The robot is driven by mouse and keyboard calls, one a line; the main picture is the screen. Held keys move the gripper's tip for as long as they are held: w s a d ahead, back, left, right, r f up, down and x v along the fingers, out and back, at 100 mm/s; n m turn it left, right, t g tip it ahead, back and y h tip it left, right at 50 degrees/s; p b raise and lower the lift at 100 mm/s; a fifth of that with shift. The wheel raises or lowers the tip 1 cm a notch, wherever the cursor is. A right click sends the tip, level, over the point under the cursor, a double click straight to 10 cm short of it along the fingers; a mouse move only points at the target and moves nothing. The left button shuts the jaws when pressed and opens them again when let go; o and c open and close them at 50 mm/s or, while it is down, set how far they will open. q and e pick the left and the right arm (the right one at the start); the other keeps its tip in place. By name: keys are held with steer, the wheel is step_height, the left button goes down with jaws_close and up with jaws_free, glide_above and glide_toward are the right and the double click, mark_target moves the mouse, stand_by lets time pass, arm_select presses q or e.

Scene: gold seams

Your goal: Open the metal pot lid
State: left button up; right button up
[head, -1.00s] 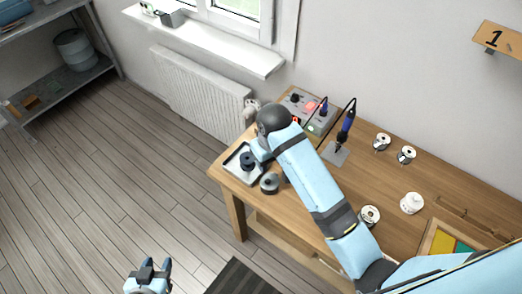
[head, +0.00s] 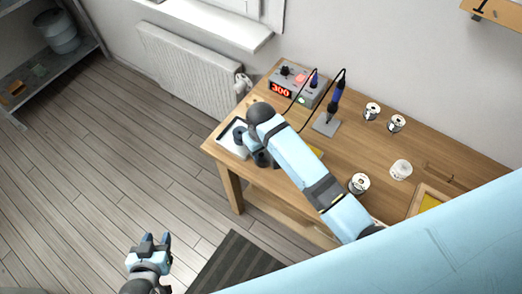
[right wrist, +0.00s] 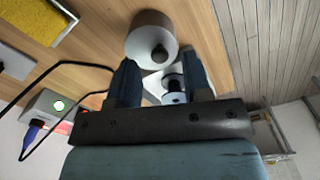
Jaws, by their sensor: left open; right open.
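The metal pot (right wrist: 150,27) is a round grey tin with a dark knob (right wrist: 159,53) on its lid, and the lid sits on it. In the head view the pot (head: 262,159) stands at the table's left end, partly hidden by my right arm. My right gripper (right wrist: 160,78) is open, its dark fingers pointing towards the pot; the knob shows in the gap between them, and nothing is held. I cannot tell whether the fingers touch the pot. My left gripper (head: 154,239) is open and empty over the floor, away from the table.
A tray (head: 226,147) with a dark round item (head: 239,131) lies beside the pot. A yellow sponge (right wrist: 52,22), a soldering station (head: 300,88) and an iron in its stand (head: 335,100) are near. Several spools stand further right on the table (head: 340,150).

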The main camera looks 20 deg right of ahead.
mark_target(263, 152)
steer(key=shift+f, duration=1.25)
jaws_close()
